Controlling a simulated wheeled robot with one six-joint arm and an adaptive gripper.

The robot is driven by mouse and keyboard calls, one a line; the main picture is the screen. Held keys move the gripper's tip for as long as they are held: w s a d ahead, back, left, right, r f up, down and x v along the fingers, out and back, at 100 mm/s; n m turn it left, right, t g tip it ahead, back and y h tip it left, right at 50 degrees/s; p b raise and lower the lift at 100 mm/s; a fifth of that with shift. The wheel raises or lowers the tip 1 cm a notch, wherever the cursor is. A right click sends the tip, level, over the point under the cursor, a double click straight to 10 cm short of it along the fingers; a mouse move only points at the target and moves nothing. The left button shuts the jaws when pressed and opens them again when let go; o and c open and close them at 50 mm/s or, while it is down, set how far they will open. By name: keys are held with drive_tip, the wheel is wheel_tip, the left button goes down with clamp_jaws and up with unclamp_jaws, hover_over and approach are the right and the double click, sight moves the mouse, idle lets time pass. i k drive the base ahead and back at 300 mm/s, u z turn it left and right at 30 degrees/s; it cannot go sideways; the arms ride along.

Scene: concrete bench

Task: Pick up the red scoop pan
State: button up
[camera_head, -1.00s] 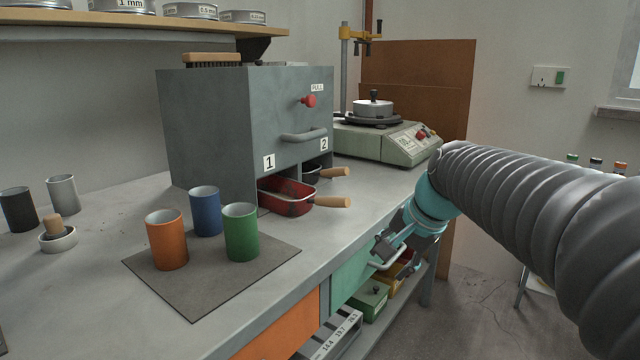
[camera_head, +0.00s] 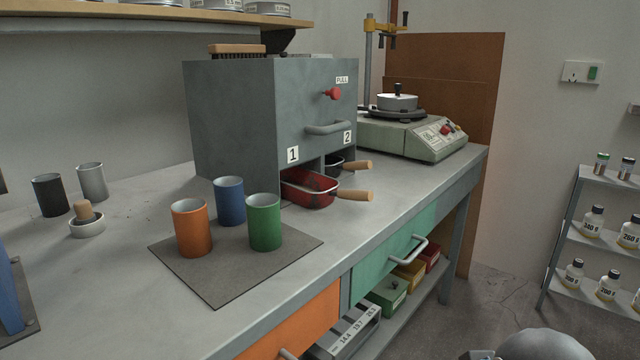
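The red scoop pan (camera_head: 309,190) sits in the lower opening marked 1 of the grey box (camera_head: 238,115) on the bench. Its front part and its light wooden handle (camera_head: 356,196) stick out to the right over the bench top; its back part is hidden inside the box. A second, dark pan (camera_head: 335,164) with a wooden handle sits behind it in the opening marked 2. My gripper is out of view; only a grey rounded part of my arm shows at the bottom right edge, well away from the pan.
Orange (camera_head: 192,228), blue (camera_head: 229,201) and green (camera_head: 264,222) cups stand on a dark mat (camera_head: 222,282) left of the red pan. A green machine (camera_head: 419,137) stands behind the box. A green drawer (camera_head: 385,262) with a handle is under the bench. A bottle shelf (camera_head: 598,243) stands at right.

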sight(305, 187)
drive_tip(key=z, duration=1.15)
drive_tip(key=k, duration=0.8)
drive_tip(key=u, duration=0.6)
